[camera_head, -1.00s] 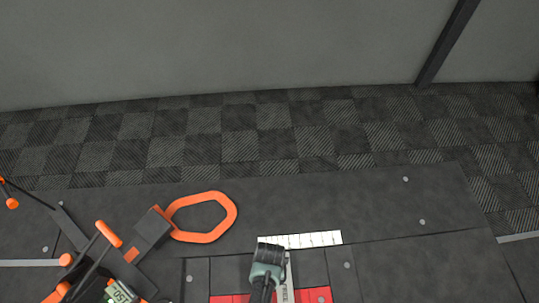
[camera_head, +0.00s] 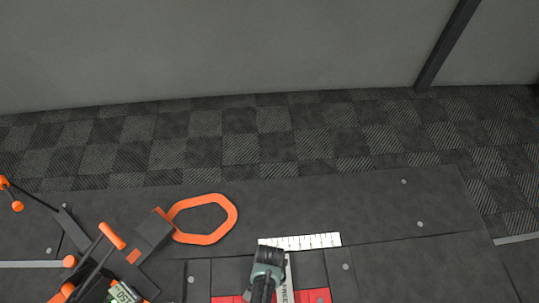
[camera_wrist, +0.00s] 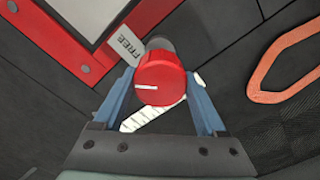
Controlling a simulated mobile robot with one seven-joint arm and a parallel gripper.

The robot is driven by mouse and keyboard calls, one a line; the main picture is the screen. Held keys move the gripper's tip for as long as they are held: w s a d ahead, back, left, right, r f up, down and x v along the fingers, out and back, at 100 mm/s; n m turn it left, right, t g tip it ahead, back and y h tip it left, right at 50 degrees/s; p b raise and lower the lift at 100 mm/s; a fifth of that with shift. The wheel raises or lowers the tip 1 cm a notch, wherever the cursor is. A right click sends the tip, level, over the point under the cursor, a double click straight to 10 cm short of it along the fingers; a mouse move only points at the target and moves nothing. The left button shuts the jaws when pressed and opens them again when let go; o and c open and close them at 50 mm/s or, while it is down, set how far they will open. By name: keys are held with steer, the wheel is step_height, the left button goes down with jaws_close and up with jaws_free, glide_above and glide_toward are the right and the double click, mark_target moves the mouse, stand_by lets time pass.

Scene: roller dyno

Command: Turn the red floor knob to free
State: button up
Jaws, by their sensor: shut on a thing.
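The red knob (camera_wrist: 161,79) is round, with a white pointer line on its face, and sits low over the floor panel. In the wrist view the line points left. A label reading FREE (camera_wrist: 125,45) lies up and left of the knob. My gripper (camera_wrist: 160,85) is shut on the knob, one blue finger on each side. In the head view my arm's end (camera_head: 266,262) hides the knob. A white graduated strip (camera_head: 300,241) lies just beyond it, and part of it shows beneath the knob in the wrist view.
A red-framed panel (camera_head: 318,296) is set in the floor at the bottom. An orange loop (camera_head: 235,210) lies to the left. A dark rig with orange handles (camera_head: 111,235) and a small display (camera_head: 124,293) stands at bottom left. The dark floor plates to the right are clear.

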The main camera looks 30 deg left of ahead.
stand_by(0.3)
steer(key=o, duration=1.3)
step_height(320, 180, up, 13)
steer(key=p, duration=0.9)
